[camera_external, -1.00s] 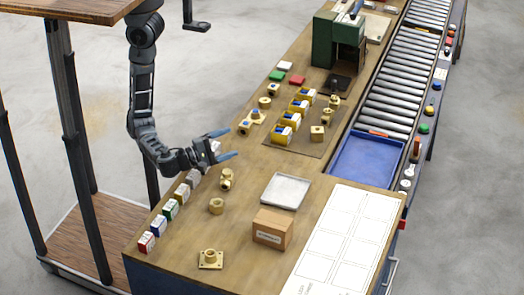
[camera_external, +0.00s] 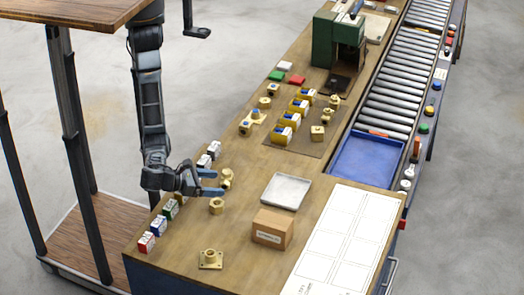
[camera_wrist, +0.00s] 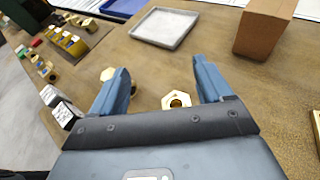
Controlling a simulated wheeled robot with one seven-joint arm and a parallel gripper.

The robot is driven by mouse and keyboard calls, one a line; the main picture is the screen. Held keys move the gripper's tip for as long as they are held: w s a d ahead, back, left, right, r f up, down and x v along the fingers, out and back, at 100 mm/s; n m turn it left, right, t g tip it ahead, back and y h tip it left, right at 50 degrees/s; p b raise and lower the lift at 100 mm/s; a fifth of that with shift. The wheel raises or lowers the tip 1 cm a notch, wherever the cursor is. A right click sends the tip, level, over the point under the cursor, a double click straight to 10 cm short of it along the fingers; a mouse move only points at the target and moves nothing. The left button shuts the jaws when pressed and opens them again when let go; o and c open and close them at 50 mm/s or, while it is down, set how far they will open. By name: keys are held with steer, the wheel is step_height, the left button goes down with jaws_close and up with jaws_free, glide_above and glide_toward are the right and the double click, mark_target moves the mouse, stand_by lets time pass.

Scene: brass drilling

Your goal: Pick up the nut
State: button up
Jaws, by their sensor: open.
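The nut is a brass hexagonal piece with a round hole (camera_external: 216,206), lying on the wooden bench. In the wrist view the nut (camera_wrist: 176,101) shows between my two fingers, nearer the right one. My gripper (camera_external: 211,182) is open and empty, with its blue fingers beside the nut, a little farther up the bench in the external view. In the wrist view my gripper (camera_wrist: 160,75) has its fingers spread wide on either side of the nut. I cannot tell the exact height of the fingers above the bench.
A brass fitting (camera_external: 226,178) stands close to the fingertips; the left finger partly hides it in the wrist view. A row of small boxes (camera_external: 158,224) lines the bench edge. A grey tray (camera_external: 286,191), a cardboard box (camera_external: 272,229) and a flanged brass part (camera_external: 210,259) stand nearby.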

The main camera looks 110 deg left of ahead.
mark_target(220, 203)
steer(key=shift+s+d+f+n, duration=0.25)
steer(key=shift+s+d+n, duration=0.15)
steer(key=shift+d, duration=0.3)
steer(key=shift+f+p, duration=0.35)
steer(key=shift+f, duration=1.55)
step_height(220, 203, down, 3)
steer(key=shift+r, duration=0.2)
steer(key=shift+p+x, duration=0.85)
steer(key=shift+x, duration=0.25)
steer(key=shift+w+a+f, duration=0.2)
steer(key=shift+w+f, duration=0.1)
steer(key=shift+f, duration=0.15)
steer(key=shift+c, duration=0.4)
steer(key=shift+r, duration=0.1)
steer(key=c, duration=1.3)
